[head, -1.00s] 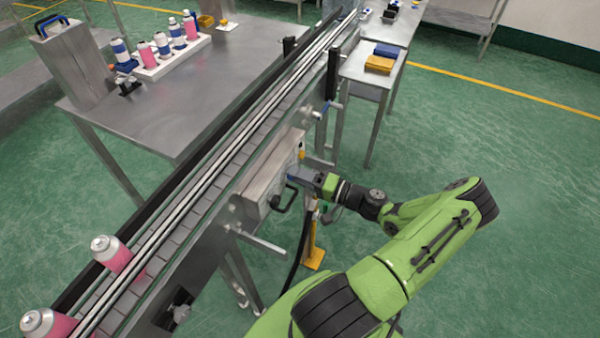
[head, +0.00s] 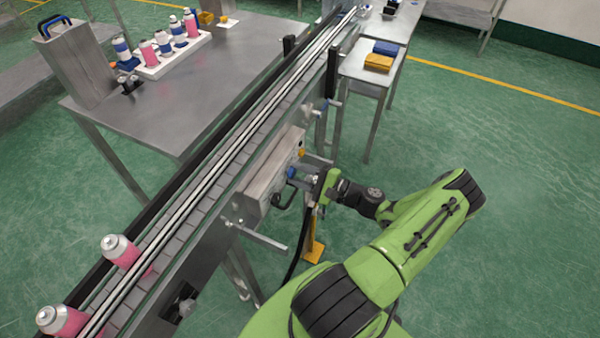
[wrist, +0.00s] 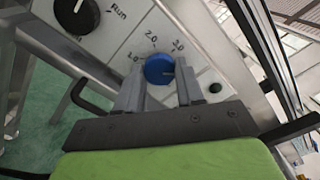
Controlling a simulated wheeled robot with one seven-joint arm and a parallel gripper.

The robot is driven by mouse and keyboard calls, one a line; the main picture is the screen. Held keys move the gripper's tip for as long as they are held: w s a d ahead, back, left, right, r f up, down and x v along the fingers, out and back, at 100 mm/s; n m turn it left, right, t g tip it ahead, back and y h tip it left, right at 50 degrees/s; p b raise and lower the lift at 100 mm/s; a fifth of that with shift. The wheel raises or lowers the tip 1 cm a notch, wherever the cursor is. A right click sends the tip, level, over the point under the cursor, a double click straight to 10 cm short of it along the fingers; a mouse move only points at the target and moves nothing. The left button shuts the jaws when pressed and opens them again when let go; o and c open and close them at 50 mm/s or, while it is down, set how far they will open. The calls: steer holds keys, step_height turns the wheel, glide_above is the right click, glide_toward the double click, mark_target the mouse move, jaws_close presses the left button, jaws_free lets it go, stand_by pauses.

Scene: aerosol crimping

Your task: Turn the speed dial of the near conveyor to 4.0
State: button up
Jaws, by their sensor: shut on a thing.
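The blue speed dial (wrist: 159,69) sits on the light control panel, with printed 1.0, 2.0 and 3.0 marks around it. A pale line shows on the dial's right side in the wrist view; I cannot read its exact setting. My gripper (wrist: 160,76) has one finger on each side of the dial and is shut on it. In the head view the dial (head: 291,172) shows as a small blue spot on the control box (head: 268,175) of the near conveyor (head: 205,190). My gripper (head: 308,182) is at that box's right face, coming from the right.
A black knob marked Run (wrist: 77,14) is beside the dial on the panel. Pink cans (head: 120,250) stand on the conveyor. Green floor is open at right.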

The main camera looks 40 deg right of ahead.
steer(key=shift+m, duration=1)
steer(key=o, duration=1)
steer(key=shift+o, duration=0.2)
steer(key=shift+s, duration=0.1)
steer(key=v, duration=1.5)
steer(key=shift+s, duration=0.3)
steer(key=shift+d, duration=0.1)
